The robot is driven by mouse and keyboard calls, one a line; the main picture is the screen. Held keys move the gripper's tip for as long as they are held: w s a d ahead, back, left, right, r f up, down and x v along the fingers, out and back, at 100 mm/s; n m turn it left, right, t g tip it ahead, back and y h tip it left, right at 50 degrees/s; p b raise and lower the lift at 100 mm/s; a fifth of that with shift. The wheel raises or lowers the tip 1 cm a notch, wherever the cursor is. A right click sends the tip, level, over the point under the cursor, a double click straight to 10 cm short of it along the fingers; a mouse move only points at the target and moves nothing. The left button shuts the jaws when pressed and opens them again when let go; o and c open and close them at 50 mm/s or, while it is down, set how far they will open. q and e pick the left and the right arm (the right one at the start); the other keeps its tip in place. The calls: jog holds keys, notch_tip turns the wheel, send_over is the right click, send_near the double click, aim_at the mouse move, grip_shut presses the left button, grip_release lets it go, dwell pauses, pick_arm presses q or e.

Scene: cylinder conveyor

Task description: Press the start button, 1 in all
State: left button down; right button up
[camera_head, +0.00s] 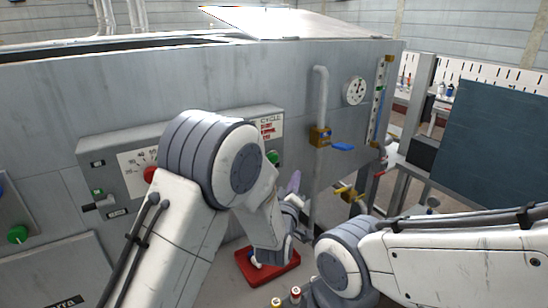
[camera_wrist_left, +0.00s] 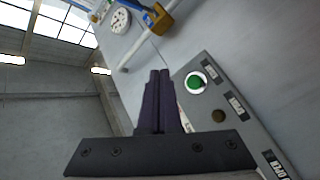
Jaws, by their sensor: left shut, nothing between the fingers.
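The grey control panel (camera_head: 120,146) is on the machine's front wall, partly hidden behind my left arm. A green button (camera_head: 272,158) shows at its right end, under a sign reading "CYCLE". In the left wrist view a round green button (camera_wrist_left: 196,82) with a white ring is on the panel face. My left gripper (camera_head: 294,181) is shut and empty, to the right of and a little below the green button. In the left wrist view its dark fingers (camera_wrist_left: 159,73) are together, left of the button, with a visible gap. My right gripper is out of view.
A red knob (camera_head: 150,174) and a gauge are on the panel. A pipe with a blue-handled valve (camera_head: 341,147) stands to the right. A red tray (camera_head: 268,268) lies below. My right arm fills the lower right.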

aim_at(273, 158)
pick_arm(q)
jog(key=w+a, duration=0.5)
jog(key=w, duration=0.2)
jog(key=shift+w+p, duration=0.2)
jog(key=shift+p, duration=0.2)
dwell(2.1)
jog(key=shift+w+a+b, duration=0.15)
jog(key=shift+w+b, duration=0.15)
jog(key=shift+b, duration=0.1)
